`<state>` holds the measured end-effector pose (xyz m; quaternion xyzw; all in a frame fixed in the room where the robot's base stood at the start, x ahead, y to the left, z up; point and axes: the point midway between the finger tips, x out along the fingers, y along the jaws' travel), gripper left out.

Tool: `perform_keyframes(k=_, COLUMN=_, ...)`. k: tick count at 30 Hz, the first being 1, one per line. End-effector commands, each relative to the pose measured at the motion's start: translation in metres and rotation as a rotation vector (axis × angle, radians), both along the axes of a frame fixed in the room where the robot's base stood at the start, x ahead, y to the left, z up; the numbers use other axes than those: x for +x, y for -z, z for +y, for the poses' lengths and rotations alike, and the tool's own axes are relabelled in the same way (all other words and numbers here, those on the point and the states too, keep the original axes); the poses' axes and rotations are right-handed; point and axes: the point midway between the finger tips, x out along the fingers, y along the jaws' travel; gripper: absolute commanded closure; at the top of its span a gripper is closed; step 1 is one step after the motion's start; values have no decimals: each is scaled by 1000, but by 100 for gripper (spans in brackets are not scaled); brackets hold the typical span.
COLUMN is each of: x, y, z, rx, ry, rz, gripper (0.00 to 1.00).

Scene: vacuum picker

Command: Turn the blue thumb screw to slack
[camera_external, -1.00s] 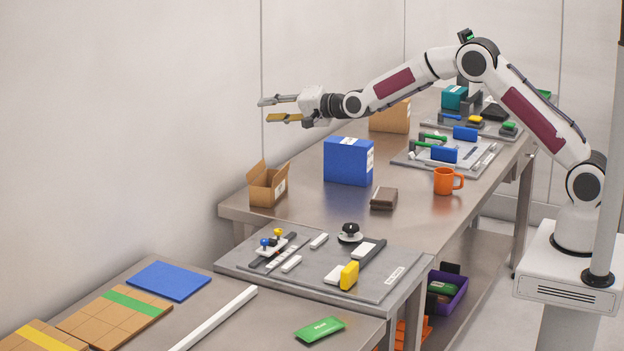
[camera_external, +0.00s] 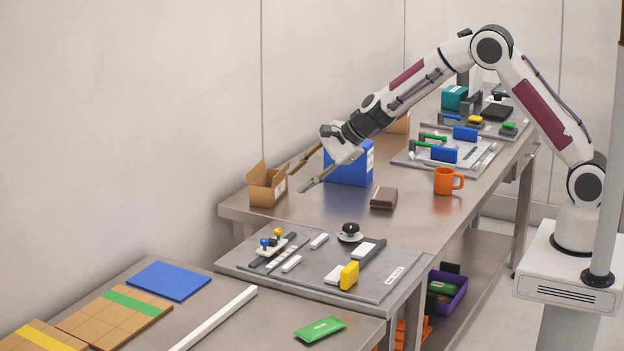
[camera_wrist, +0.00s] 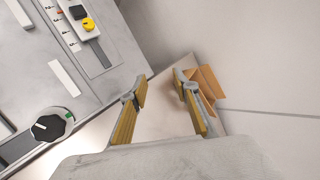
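The blue thumb screw (camera_external: 264,242) stands on a small white block at the left of the grey fixture plate (camera_external: 325,292), beside a yellow thumb screw (camera_external: 278,232). The yellow screw also shows at the top of the wrist view (camera_wrist: 88,24); the blue one cannot be made out there. My gripper (camera_external: 299,180) is open and empty, tilted downward in the air behind the plate and in front of the blue box. In the wrist view its two fingers (camera_wrist: 158,88) are apart with nothing between them.
A black knob (camera_external: 350,228) stands at the plate's back. A yellow block (camera_external: 349,275) is at its front right. Behind are an open cardboard box (camera_external: 267,186), a blue box (camera_external: 350,172), a brown wallet (camera_external: 384,198) and an orange mug (camera_external: 444,181).

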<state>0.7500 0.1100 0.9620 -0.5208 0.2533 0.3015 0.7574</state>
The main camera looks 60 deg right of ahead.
Motion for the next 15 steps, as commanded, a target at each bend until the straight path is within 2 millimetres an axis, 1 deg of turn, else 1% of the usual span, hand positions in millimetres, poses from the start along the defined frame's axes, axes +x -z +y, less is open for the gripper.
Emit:
perform_keyframes(k=3, x=-17, y=2, z=21, rx=106, ry=14, rz=47, gripper=70)
perform_keyframes(k=8, x=-37, y=0, z=48, rx=250, ry=33, rz=100, gripper=70)
perform_keyframes(k=15, x=-61, y=-15, z=87, rx=471, ry=65, rz=153, gripper=70)
